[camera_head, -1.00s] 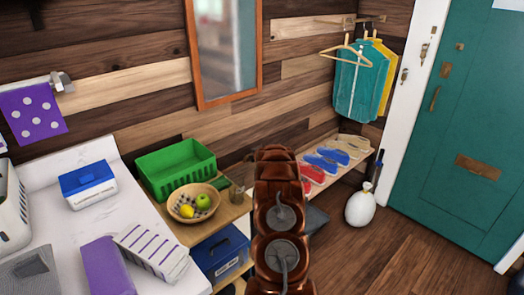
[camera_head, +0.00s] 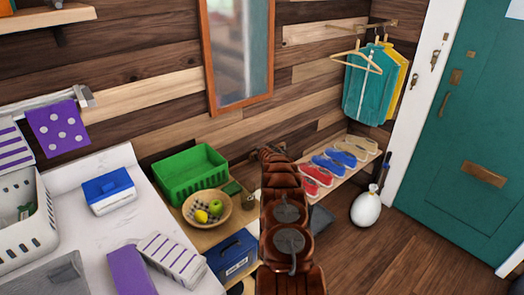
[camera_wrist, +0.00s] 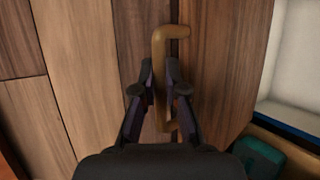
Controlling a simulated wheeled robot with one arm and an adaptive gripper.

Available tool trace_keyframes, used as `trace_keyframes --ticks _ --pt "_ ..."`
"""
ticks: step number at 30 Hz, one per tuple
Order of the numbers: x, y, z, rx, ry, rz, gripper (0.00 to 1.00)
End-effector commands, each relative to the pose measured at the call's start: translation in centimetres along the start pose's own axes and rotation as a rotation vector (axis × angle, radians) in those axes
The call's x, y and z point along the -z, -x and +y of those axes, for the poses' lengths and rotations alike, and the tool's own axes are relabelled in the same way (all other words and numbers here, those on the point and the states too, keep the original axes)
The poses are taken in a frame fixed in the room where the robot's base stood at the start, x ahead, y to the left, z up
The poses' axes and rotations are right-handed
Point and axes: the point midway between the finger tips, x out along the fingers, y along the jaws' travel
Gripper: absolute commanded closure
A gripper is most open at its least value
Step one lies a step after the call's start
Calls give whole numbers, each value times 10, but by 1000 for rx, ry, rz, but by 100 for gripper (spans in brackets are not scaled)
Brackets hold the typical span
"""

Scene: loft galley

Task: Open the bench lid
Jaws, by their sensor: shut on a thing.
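In the wrist view a wooden panel (camera_wrist: 222,70) bears a tan bar handle (camera_wrist: 159,48). I cannot tell for sure that this panel is the bench lid, nor how far it is raised. My gripper (camera_wrist: 166,90) has its two dark fingers on either side of the handle and is shut on it.
Right of the panel, the wrist view shows a pale surface (camera_wrist: 301,65) and a teal object (camera_wrist: 262,158). Floor is clear at right.

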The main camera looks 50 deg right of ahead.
Motion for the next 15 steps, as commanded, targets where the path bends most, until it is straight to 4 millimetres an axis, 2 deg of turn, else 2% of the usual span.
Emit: trace_keyframes --ticks 12,13,15 --pt "1 0 3 -3 1 2 100" --pt "1 0 3 -3 1 2 87" --pt "2 0 2 -3 1 2 80"
